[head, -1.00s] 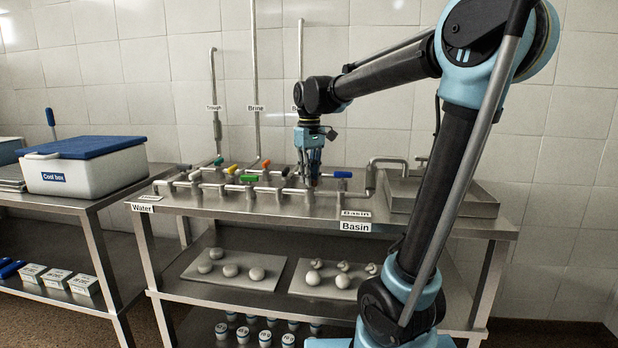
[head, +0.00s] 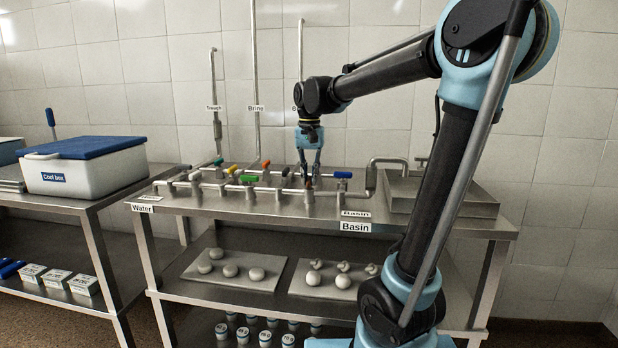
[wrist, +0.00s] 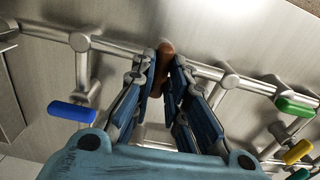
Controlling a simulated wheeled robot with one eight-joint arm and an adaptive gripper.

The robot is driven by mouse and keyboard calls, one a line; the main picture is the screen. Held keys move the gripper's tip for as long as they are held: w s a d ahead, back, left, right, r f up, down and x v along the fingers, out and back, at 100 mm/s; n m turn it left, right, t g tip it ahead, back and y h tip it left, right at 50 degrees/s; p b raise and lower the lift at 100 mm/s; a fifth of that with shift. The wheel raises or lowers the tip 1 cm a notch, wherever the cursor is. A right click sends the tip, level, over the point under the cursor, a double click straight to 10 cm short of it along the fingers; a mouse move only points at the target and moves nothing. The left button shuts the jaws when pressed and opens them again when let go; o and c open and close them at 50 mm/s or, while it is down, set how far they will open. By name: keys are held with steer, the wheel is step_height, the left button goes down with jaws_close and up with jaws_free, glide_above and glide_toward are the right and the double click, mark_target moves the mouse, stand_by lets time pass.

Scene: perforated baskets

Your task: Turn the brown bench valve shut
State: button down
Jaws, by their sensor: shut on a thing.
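The brown valve handle (wrist: 166,62) shows between my fingers in the wrist view, running nearly up and down in the picture. My gripper (wrist: 163,72) is shut on it, with a finger on each side. In the head view my gripper (head: 309,178) points down at the bench pipework, and only a small part of the brown handle (head: 309,184) shows between the fingertips.
A blue handle (head: 343,175) stands close on the right in the head view. A green handle (head: 249,179) and a yellow handle (head: 232,169) are to the left. Steel pipes surround my gripper. A blue-lidded cool box (head: 85,170) stands on the left table.

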mark_target(310, 178)
steer(key=shift+w+m, duration=0.1)
steer(key=shift+m, duration=0.3)
steer(key=c, duration=1.6)
jaws_free()
steer(key=shift+r, duration=0.1)
step_height(310, 178, up, 12)
steer(key=shift+f, duration=0.15)
steer(key=shift+f, duration=0.1)
